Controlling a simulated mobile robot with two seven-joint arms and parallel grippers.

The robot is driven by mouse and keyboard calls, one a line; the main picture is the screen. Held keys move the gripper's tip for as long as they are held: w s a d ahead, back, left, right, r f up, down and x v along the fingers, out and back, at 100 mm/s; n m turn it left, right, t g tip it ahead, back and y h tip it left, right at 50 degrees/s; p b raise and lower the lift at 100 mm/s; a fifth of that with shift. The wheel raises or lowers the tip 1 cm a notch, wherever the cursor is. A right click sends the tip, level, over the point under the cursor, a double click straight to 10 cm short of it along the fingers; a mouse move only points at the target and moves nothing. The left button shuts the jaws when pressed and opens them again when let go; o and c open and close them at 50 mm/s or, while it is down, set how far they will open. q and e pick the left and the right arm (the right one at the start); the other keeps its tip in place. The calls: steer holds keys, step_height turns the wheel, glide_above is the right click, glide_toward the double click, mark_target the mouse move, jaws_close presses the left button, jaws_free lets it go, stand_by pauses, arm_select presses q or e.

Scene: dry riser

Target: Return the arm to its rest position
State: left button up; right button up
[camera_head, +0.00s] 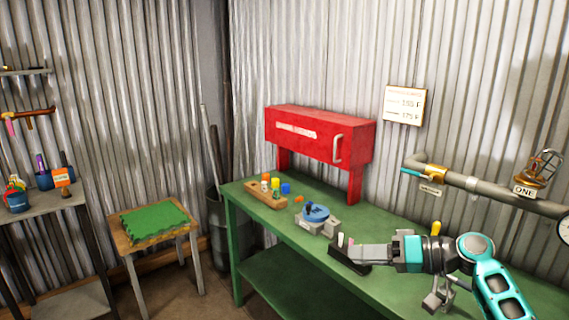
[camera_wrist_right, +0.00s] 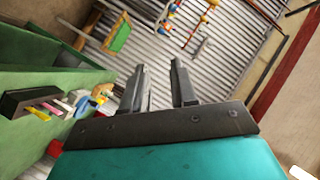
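My right arm comes in from the lower right in the head view, teal and grey, over the green workbench (camera_head: 415,290). My right gripper (camera_head: 352,252) points left above the bench top. In the right wrist view its two dark fingers (camera_wrist_right: 159,70) stand apart with nothing between them, so it is open and empty. My left arm and gripper are not in view.
A dark holder with coloured sticks (camera_wrist_right: 35,103) is near the gripper. A blue-topped grey device (camera_head: 316,215), a wooden block with small coloured pieces (camera_head: 264,197) and a red cabinet (camera_head: 320,138) are behind. Pipes (camera_head: 470,182) run along the right wall.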

steer(key=w+d+f+m+t+h, duration=0.35)
steer(key=w+d+t+h, duration=0.25)
steer(key=w+d+h, duration=0.4)
steer(key=w+d+r+n+t+h, duration=0.2)
steer(key=d+r+t+h, duration=0.4)
steer(key=d+r, duration=0.25)
steer(key=s+a+f+g+y, duration=0.1)
steer(key=s+a+f, duration=0.3)
steer(key=s+f, duration=0.5)
steer(key=s+a+f+g+y, duration=0.1)
steer(key=s+a+f+g, duration=0.1)
steer(key=s+a+f, duration=0.3)
steer(key=s+a+f+g+y, duration=0.1)
steer(key=s+a+f, duration=0.3)
steer(key=s+f, duration=0.9)
steer(key=shift+a+f+n+g+y, duration=0.25)
steer(key=shift+f+n+g+y, duration=0.1)
steer(key=shift+n+g, duration=0.15)
steer(key=shift+o, duration=0.4)
steer(key=s+a+f+g, duration=0.1)
steer(key=s+a+f, duration=0.1)
steer(key=s, duration=0.8)
steer(key=shift+a+f+m, duration=0.25)
steer(key=shift+a+m, duration=0.1)
steer(key=shift+a, duration=0.1)
steer(key=shift+o, duration=0.3)
steer(key=shift+s+g, duration=0.25)
steer(key=shift+g, duration=0.05)
